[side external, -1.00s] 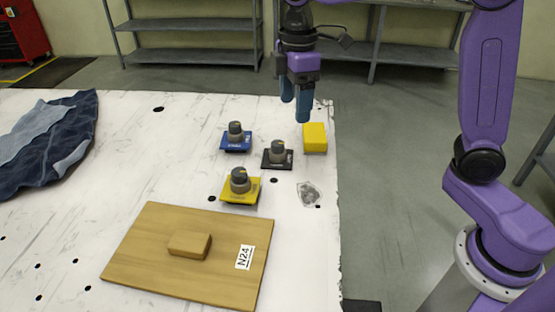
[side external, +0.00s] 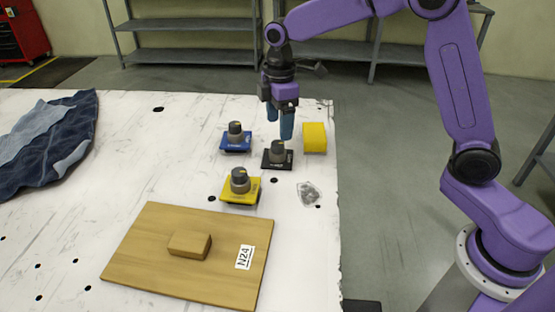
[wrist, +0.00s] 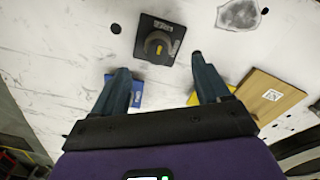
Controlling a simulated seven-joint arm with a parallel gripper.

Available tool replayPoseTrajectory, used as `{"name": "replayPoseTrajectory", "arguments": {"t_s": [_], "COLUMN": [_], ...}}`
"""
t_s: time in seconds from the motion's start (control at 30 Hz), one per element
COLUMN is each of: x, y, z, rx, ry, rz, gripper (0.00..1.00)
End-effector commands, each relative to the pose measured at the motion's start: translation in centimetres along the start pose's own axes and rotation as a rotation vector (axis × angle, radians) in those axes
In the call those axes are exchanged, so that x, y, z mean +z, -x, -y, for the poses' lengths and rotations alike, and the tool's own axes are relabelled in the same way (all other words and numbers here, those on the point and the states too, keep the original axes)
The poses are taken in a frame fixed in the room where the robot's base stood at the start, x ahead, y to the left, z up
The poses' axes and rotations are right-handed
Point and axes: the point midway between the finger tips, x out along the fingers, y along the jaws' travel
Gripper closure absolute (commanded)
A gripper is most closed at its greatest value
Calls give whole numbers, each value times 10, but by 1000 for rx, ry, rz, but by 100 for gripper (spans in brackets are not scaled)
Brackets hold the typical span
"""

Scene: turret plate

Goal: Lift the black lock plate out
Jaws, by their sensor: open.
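The black lock plate (side external: 277,160) lies on the white table, with a round grey knob (side external: 278,147) standing on it. The plate (wrist: 147,50) and its knob (wrist: 159,47) also show in the wrist view, at the top, just beyond and between the fingertips. My gripper (side external: 281,136) is open and empty, pointing down just above the knob. In the wrist view its two blue fingers (wrist: 158,62) are spread apart, and nothing is between them.
A blue plate with a knob (side external: 235,145) lies left of the black plate, and a yellow one (side external: 241,196) lies in front. A yellow block (side external: 315,138) stands close right. A wooden board (side external: 150,270) with a small wooden block (side external: 190,244) lies nearer the camera.

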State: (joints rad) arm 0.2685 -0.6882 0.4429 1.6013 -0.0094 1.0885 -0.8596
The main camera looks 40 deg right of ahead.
Motion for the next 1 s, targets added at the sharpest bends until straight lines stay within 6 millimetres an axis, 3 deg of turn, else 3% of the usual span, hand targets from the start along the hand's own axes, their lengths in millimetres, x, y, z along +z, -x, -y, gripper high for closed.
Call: {"name": "replayPoseTrajectory", "arguments": {"t_s": [0.7, 0.97, 1.0], "x": [-2, -2, -2], "y": [-74, -76, -76], "z": [-3, -4, -4], "rx": [-1, 1, 1], "ry": [-1, -1, -1], "rz": [1, -1, -1], "gripper": [24, 24, 31]}}
